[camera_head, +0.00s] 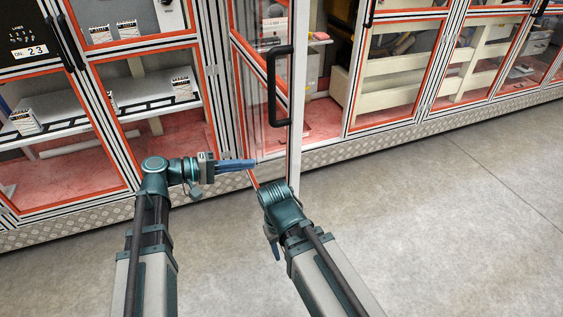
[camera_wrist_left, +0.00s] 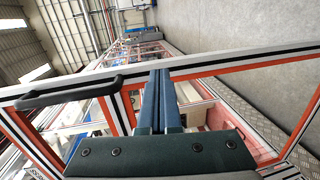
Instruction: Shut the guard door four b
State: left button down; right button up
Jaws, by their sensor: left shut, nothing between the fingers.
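The guard door (camera_head: 297,110) stands open, swung out from the cabinet row toward me, a clear panel in a white and orange frame. Its black bar handle (camera_head: 272,90) is on the face turned toward my left arm. My left gripper (camera_head: 252,164) is shut and empty, pointing right at the lower part of that face; I cannot tell if it touches. In the left wrist view, the shut fingers (camera_wrist_left: 158,95) overlap the door frame (camera_wrist_left: 230,64), with the handle (camera_wrist_left: 65,90) to their left. My right gripper (camera_head: 275,250) is mostly hidden beneath its wrist, below the door's lower end.
Behind the door is an open bay with a red floor (camera_head: 322,118). Closed guard doors (camera_head: 400,65) continue to the right, and shelves with small boxes (camera_head: 182,88) stand behind panels at left. A tread-plate plinth (camera_head: 350,148) runs along the base. The grey floor (camera_head: 460,220) at right is clear.

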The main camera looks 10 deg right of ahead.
pick_arm(q)
jog(key=w+a+t+h+b, duration=0.1)
jog(key=w+a+h, duration=0.1)
jog(key=a, duration=0.1)
send_near(292, 141)
jog(key=shift+n, duration=0.4)
jog(key=x, duration=0.6)
jog(key=shift+d+r, duration=0.15)
jog(key=shift+d, duration=0.25)
jog(key=shift+d+t, duration=0.1)
jog(key=shift+t, duration=0.2)
